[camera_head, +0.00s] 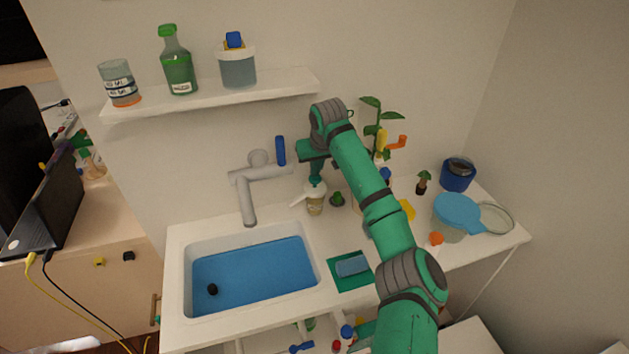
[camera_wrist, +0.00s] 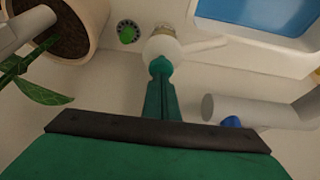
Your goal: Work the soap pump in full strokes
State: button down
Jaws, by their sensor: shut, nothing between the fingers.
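The soap pump (camera_head: 315,203) is a small bottle with a white pump head and a spout pointing left. It stands upright on the counter right of the sink. In the wrist view its white head (camera_wrist: 162,46) is at the top centre, with the spout reaching right. My gripper (camera_head: 316,181) points straight down over the pump head, fingers shut and empty. In the wrist view the shut fingertips (camera_wrist: 160,68) overlap the near side of the head. I cannot tell whether they touch it.
The white sink (camera_head: 176,285) with blue inside lies left, below the grey faucet (camera_head: 249,200). A shelf (camera_head: 210,97) with bottles hangs above. A potted plant (camera_head: 371,115) stands behind my arm. A green knob-like item (camera_head: 337,198) sits just right of the pump. A sponge (camera_head: 351,266) lies in front.

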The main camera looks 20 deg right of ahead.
jog(key=shift+f, duration=0.9)
jog(key=shift+r, duration=0.55)
dwell(0.5)
jog(key=shift+r, duration=0.85)
jog(key=shift+f, duration=1.45)
dwell(0.3)
jog(key=shift+r, duration=0.65)
dwell(0.4)
jog(key=shift+r, duration=0.8)
